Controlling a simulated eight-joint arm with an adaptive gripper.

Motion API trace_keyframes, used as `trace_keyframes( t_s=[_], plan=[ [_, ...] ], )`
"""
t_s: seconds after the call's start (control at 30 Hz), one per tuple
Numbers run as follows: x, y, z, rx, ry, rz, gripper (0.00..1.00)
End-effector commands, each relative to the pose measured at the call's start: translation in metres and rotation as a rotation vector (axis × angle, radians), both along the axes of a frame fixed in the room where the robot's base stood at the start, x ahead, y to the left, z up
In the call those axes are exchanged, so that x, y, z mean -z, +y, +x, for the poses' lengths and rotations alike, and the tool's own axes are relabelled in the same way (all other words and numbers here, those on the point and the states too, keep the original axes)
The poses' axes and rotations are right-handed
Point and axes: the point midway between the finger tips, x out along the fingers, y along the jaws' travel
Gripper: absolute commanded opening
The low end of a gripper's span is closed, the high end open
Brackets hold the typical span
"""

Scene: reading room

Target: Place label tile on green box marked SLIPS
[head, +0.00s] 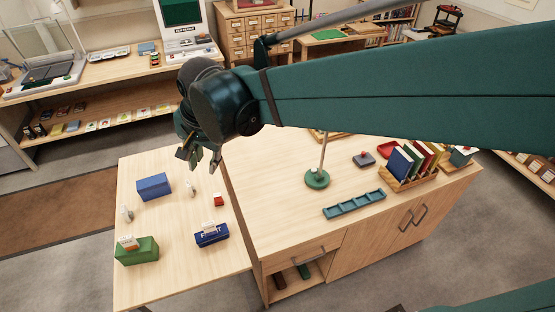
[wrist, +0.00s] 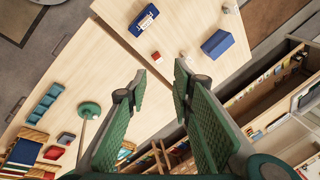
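A green box (head: 137,252) sits at the near left of the low table. A small white and orange piece (head: 128,242) shows at its top; I cannot read any marking, and the box is not in the wrist view. No piece can be surely told as the label tile. My gripper (head: 199,159) hangs above the far end of this table. In the wrist view its fingers (wrist: 158,84) are apart and empty.
A blue box (head: 153,187) and a navy box (head: 211,236) with a white label stand on the low table. Small white upright pieces (head: 127,214) stand there too. The higher cabinet holds a green-based lamp (head: 317,179), a teal tray (head: 354,204) and a book rack (head: 411,182).

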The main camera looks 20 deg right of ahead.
Motion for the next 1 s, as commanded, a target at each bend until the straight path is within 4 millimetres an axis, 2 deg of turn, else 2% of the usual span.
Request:
trace_keyframes(
  t_s=[0.1, 0.4, 1.0],
  plan=[
    [-0.005, -0.025, -0.013, -0.057, -0.036, -0.023, 0.24],
    [-0.013, -0.079, -0.047, -0.214, -0.128, -0.1, 0.24],
    [-0.006, -0.167, -0.119, -0.511, -0.288, -0.322, 0.24]
  ],
)
